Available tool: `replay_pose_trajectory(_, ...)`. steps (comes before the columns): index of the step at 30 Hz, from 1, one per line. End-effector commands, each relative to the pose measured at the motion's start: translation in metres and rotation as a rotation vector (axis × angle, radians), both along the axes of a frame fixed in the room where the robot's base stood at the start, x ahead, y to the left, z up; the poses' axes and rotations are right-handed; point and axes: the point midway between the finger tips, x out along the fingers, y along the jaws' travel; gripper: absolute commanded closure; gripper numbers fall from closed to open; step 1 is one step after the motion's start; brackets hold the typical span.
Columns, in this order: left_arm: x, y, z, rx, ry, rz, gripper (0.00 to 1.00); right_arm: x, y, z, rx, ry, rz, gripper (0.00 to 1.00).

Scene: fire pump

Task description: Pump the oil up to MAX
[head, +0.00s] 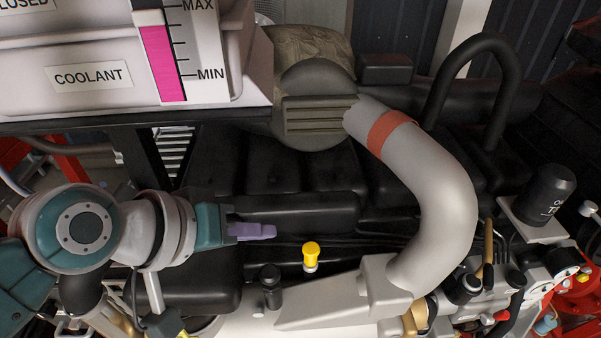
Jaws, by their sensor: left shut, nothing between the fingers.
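My left gripper (252,231) comes in from the left in the head view. Its purple fingers are shut with nothing between them, pointing right. A yellow knob (311,251) with a pale base stands a little right of and below the fingertips, apart from them. A short black cap (270,280) stands below the gripper, left of the yellow knob. A gauge (167,62) marked MAX and MIN, with a pink column, is on the white tank labelled COOLANT (92,76). No gauge marked for oil can be made out. My right gripper is not in view.
A thick grey pipe (440,190) with an orange band (388,131) curves down to the right of the yellow knob. The dark engine block (290,205) lies behind. A black cylinder (544,194) and several fittings crowd the right side.

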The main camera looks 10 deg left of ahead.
Motion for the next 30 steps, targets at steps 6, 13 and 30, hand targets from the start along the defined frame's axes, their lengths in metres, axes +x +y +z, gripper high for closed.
replay_pose_trajectory(6,0.0,0.0,-0.033,-0.001,0.001,0.0,1.0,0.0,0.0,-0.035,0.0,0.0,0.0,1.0)
replay_pose_trajectory(13,0.0,0.0,-0.064,0.001,0.001,0.0,1.0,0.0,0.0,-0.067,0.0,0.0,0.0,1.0)
replay_pose_trajectory(30,0.0,0.0,-0.078,0.0,0.0,0.0,1.0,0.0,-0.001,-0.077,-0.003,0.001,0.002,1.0)
